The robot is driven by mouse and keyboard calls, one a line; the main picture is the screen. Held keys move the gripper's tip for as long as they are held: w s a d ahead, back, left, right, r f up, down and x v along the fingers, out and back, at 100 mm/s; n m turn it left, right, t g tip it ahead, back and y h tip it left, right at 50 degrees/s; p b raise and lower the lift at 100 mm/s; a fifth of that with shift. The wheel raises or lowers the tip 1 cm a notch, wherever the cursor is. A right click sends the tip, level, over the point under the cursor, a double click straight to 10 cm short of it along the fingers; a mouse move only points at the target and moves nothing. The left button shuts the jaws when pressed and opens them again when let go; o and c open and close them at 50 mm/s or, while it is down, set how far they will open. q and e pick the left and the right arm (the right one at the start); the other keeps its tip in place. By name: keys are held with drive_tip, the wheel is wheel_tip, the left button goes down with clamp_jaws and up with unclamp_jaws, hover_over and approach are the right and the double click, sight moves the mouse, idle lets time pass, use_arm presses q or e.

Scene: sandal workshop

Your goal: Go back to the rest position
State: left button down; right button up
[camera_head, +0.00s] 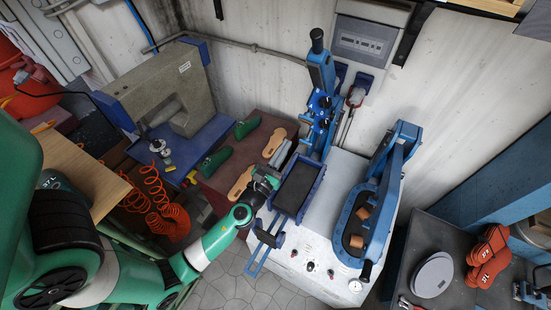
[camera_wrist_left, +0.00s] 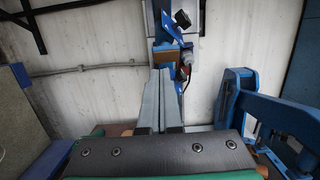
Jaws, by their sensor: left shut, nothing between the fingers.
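My left gripper (camera_head: 280,147) reaches in from the left on a green and white arm, and its two grey fingers are closed together with nothing between them. In the left wrist view the shut fingers (camera_wrist_left: 160,97) point away towards the wall and the blue press column. In the head view they show between the brown-topped table with shoe forms and the blue tray of the press. I cannot tell whether they touch anything. My right gripper is not in view.
Close right of the gripper is the press's blue-framed tray (camera_head: 297,187), below the blue lever column (camera_head: 321,75). A second blue press (camera_head: 392,180) stands further right. Green lasts (camera_head: 215,164) and tan soles (camera_head: 240,183) lie left. A sewing machine (camera_head: 165,90) stands behind.

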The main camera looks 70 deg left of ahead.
use_arm(q)
drive_tip(key=s+d, duration=0.3)
drive_tip(key=shift+s+r, duration=0.3)
